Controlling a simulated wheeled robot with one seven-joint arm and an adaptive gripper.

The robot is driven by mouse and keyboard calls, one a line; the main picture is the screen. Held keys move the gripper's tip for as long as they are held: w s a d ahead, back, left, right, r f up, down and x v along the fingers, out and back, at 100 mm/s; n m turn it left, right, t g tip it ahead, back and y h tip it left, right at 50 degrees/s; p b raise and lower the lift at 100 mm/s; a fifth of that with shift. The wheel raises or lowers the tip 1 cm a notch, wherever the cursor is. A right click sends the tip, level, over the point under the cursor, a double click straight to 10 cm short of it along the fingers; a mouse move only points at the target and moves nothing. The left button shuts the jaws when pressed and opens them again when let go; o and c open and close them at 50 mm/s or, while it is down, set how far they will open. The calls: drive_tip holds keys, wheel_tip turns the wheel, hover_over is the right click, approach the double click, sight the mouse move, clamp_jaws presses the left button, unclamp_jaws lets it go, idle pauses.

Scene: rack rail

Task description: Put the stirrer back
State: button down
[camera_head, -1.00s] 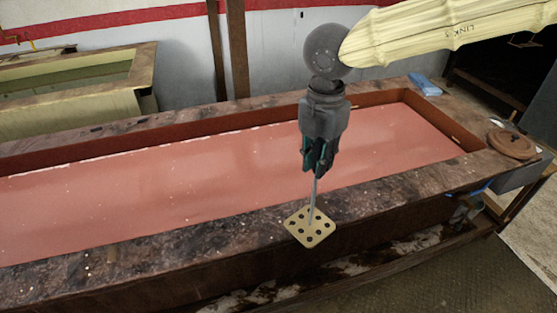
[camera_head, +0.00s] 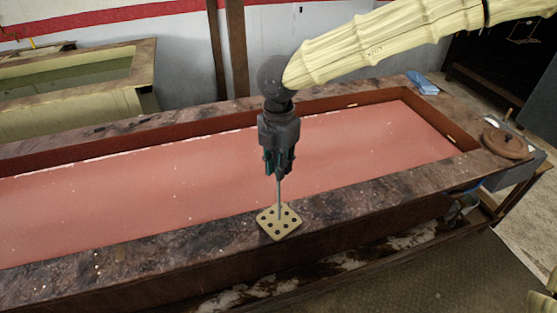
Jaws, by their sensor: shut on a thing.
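The stirrer is a thin grey rod with a square, pale yellow perforated plate (camera_head: 279,222) at its lower end. My gripper (camera_head: 279,172) points down and is shut on the upper part of the stirrer's rod. The rod hangs close to upright. The plate appears over the near stone rim of the long trough; I cannot tell whether it touches the rim. The rod's top is hidden by the gripper. I cannot make out a rack or rail for it in this view.
The trough's pink-red liquid (camera_head: 120,195) lies behind the stirrer. A round brown lid (camera_head: 506,144) sits at the trough's right end, and a blue object (camera_head: 422,83) lies on the far right corner. A second tank (camera_head: 75,90) stands at the back left.

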drive_tip(key=shift+d+f, duration=0.1)
drive_tip(key=shift+f, duration=0.15)
drive_tip(key=c, duration=1.4)
unclamp_jaws()
drive_tip(key=shift+o, duration=0.2)
wheel_tip(320, 180, up, 12)
drive_tip(key=b, duration=0.3)
